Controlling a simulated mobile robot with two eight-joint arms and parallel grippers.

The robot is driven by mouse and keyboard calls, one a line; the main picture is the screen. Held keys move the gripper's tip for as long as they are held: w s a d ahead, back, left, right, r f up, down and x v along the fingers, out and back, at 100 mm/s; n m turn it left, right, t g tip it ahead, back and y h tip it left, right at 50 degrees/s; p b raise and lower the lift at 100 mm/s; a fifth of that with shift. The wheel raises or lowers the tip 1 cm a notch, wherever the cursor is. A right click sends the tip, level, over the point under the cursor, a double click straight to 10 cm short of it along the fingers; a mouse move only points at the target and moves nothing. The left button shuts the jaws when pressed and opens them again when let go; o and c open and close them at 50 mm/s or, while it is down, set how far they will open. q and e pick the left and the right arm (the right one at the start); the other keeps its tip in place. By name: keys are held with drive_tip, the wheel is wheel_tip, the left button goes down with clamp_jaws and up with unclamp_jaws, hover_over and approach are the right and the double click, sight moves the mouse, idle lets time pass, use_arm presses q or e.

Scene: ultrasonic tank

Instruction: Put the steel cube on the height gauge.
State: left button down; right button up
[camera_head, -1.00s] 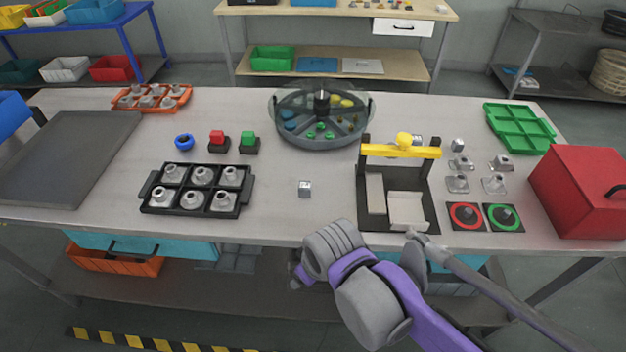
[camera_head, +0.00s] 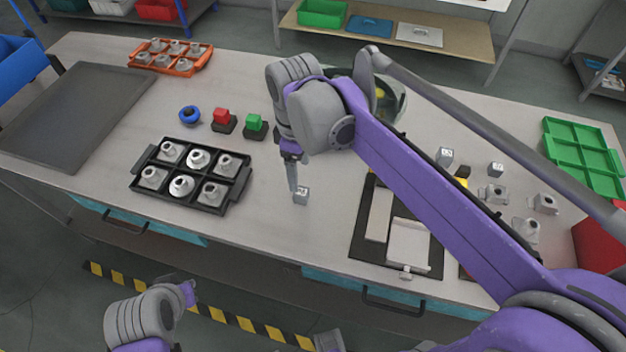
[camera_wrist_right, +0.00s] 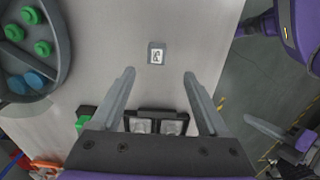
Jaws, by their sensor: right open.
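The steel cube (camera_head: 301,196) is a small grey block standing alone on the bench; in the right wrist view the cube (camera_wrist_right: 156,52) has a dark mark on a white face. My right gripper (camera_head: 292,178) points down right beside it; in the wrist view the gripper (camera_wrist_right: 159,75) is open and empty, the cube just beyond and between its fingertips. What looks like the height gauge (camera_head: 409,240) has a black base with light plates; my right arm hides its yellow crossbar almost wholly. My left gripper (camera_head: 188,292) is low at the left, off the bench, its fingers unclear.
A black tray of grey parts (camera_head: 240,190) lies left of the cube, with red and green blocks behind. A round divided tray (camera_wrist_right: 62,45) stands behind my right wrist. More small metal blocks (camera_head: 446,156) and a green tray (camera_head: 549,140) are at the right.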

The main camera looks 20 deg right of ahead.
hover_over(301, 192)
drive_tip(key=f, duration=0.4)
drive_tip(key=shift+s+a+f, duration=0.2)
drive_tip(key=shift+a+f, duration=0.05)
drive_tip(key=shift+w+d+f, duration=0.15)
drive_tip(key=shift+f, duration=1.4)
drive_tip(key=shift+w+d+f, duration=0.1)
drive_tip(key=shift+f, duration=1.4)
clamp_jaws()
